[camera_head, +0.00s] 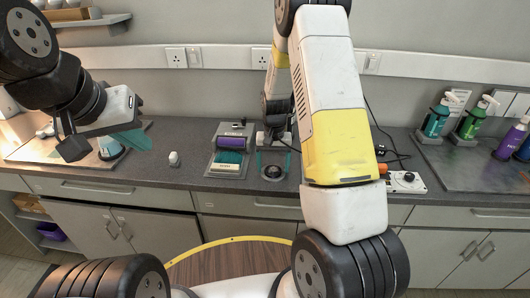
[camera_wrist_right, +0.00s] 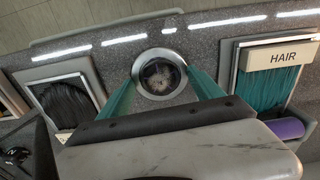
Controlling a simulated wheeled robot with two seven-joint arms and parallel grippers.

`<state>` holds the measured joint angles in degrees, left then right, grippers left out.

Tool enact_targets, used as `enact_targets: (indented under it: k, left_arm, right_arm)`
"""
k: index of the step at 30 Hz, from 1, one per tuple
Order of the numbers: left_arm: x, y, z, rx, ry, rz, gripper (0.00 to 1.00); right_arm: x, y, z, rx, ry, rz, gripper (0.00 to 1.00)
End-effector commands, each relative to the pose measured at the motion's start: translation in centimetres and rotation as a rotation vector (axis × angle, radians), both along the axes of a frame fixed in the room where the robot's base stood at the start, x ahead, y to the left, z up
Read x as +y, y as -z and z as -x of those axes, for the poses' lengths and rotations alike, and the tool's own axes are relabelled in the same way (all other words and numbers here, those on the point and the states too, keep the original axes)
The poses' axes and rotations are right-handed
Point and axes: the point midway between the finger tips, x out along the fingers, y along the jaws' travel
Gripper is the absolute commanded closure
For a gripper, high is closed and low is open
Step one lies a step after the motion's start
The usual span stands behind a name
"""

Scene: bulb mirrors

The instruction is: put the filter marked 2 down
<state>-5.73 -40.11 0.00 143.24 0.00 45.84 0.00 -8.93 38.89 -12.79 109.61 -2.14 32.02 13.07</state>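A round metal ring (camera_wrist_right: 139,92) with a dark, grainy centre sits between the teal fingers of my right gripper (camera_wrist_right: 162,74) in the right wrist view. The fingertips meet its rim on both sides, so the gripper looks shut on it. I take it for the filter; no number 2 is readable. In the head view the dark disc (camera_head: 272,172) shows low over the counter, below my right gripper (camera_head: 273,160). Whether it touches the counter is unclear. My left gripper (camera_head: 125,145) is far left, with teal fingers partly hidden; its opening is unclear.
A tray (camera_head: 211,170) with teal hair and a purple roller stands left of the right gripper; its HAIR label (camera_wrist_right: 283,54) shows in the wrist view. A tray with black hair (camera_wrist_right: 68,104) lies on the other side. Bottles (camera_head: 470,120) stand far right. A small white item (camera_head: 174,159) stands left.

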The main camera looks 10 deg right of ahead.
Motion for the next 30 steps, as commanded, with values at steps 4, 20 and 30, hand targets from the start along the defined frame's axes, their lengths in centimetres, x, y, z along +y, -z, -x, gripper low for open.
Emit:
enact_targets:
  k: [4, 20, 30]
  left_arm:
    - [0.0, 0.0, 0.0, 0.0, 0.0, 0.0, 1.0]
    - [0.0, 0.0, 0.0, 0.0, 0.0, 0.0, 1.0]
    - [0.0, 0.0, 0.0, 0.0, 0.0, 0.0, 1.0]
  right_arm:
    - [0.0, 0.0, 0.0, 0.0, 0.0, 0.0, 0.25]
    - [0.0, -7.2, -0.1, -0.005, -0.001, 0.0, 0.25]
    - [0.0, -11.8, 0.0, -0.001, 0.0, -0.001, 0.25]
